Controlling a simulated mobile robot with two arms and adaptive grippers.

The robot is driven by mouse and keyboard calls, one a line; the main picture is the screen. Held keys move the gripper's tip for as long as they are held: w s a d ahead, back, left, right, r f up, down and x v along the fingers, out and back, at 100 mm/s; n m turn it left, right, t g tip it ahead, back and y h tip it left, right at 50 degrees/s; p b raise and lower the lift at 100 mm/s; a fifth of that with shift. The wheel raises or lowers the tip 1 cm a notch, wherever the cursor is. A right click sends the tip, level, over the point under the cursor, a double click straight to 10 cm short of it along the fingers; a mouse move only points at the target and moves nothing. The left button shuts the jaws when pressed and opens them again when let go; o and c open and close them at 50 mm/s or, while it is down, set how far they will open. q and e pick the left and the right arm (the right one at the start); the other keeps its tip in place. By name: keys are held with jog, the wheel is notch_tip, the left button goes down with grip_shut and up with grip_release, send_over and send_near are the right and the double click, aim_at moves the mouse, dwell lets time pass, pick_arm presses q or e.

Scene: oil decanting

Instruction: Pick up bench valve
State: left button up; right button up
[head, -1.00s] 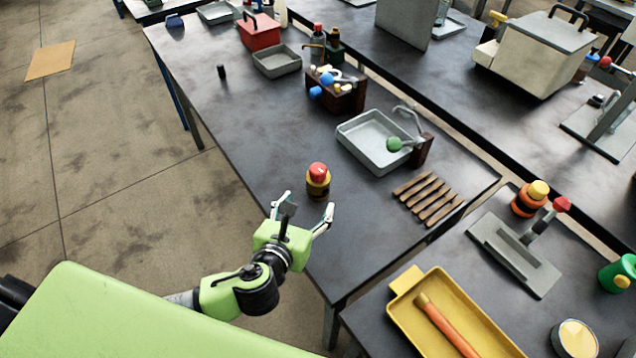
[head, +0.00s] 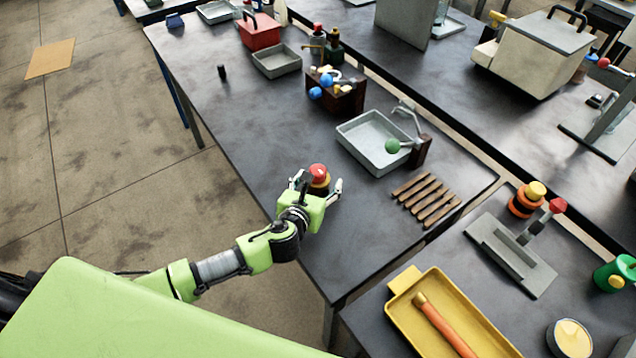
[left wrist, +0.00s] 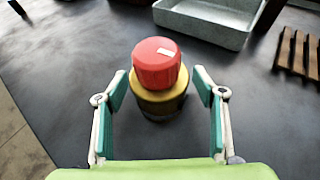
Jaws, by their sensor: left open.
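The bench valve (head: 318,177) has a red knob on a yellow collar with a dark base. It stands upright on the dark bench. It also shows in the left wrist view (left wrist: 156,64), where the red knob carries a small white mark. My left gripper (head: 318,185) is open. In the left wrist view its fingers (left wrist: 160,88) stand on either side of the valve's yellow collar, with a visible gap on each side. The valve's lower part is partly hidden by my gripper in the head view. My right gripper is in neither view.
Several wooden slats (head: 440,212) lie nearby. A dark rack (head: 350,100) with blue-topped items is behind. The bench left of the valve is clear.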

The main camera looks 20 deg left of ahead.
pick_arm(q)
jog(key=c, duration=1.6)
jog(key=shift+r, duration=0.1)
jog(key=shift+r, duration=0.1)
